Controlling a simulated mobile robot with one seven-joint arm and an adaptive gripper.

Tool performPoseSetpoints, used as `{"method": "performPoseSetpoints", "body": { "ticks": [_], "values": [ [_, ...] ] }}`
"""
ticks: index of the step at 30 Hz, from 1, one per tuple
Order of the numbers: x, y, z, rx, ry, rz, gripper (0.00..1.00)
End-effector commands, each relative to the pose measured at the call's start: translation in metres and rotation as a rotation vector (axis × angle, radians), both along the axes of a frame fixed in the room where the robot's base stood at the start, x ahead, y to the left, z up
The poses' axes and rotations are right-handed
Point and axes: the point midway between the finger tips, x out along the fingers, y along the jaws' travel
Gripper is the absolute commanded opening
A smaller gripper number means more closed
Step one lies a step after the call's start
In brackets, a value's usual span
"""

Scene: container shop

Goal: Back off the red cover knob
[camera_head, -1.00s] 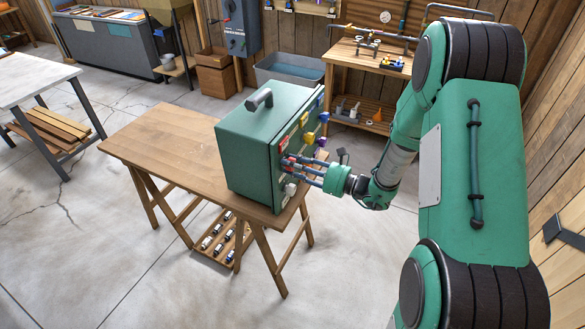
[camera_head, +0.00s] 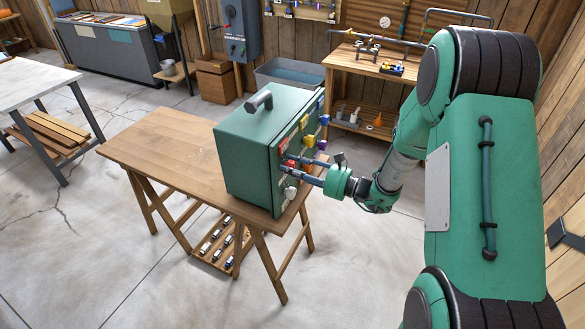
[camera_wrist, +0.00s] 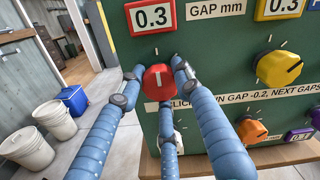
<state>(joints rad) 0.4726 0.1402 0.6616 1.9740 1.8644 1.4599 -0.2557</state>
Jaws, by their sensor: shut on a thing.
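The red knob (camera_wrist: 159,82) is on the front of the green box (camera_head: 245,150), with a pale upright line on its face. A display window (camera_wrist: 151,17) above it reads 0.3. My gripper (camera_wrist: 157,88) has three blue fingers set around the knob, with one at its left, one at its right and one below. They are closed on it. In the head view my gripper (camera_head: 304,170) reaches the box's panel from the right, and its fingers partly hide the knob.
A yellow knob (camera_wrist: 278,68), an orange knob (camera_wrist: 251,130) and a purple knob (camera_wrist: 299,135) are close by on the panel's right. A second display (camera_wrist: 280,7) also reads 0.3. The box stands on a wooden table (camera_head: 160,145). Two white buckets (camera_wrist: 27,148) are on the floor.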

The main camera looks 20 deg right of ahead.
Motion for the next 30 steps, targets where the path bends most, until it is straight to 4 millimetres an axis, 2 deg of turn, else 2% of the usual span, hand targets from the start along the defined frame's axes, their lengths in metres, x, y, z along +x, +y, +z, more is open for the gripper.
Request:
{"method": "performPoseSetpoints", "body": {
  "ticks": [2, 3, 5, 20, 30],
  "values": [
    [0.000, 0.000, 0.003, 0.000, -0.004, 0.002, 0.07],
    [0.000, 0.000, 0.003, 0.000, -0.004, 0.002, 0.41],
    [0.000, 0.001, 0.002, 0.001, -0.004, 0.002, 0.53],
    [-0.003, -0.003, 0.001, 0.001, -0.001, 0.001, 0.53],
    [-0.025, -0.026, 0.001, 0.002, -0.001, -0.002, 0.53]
  ]
}}
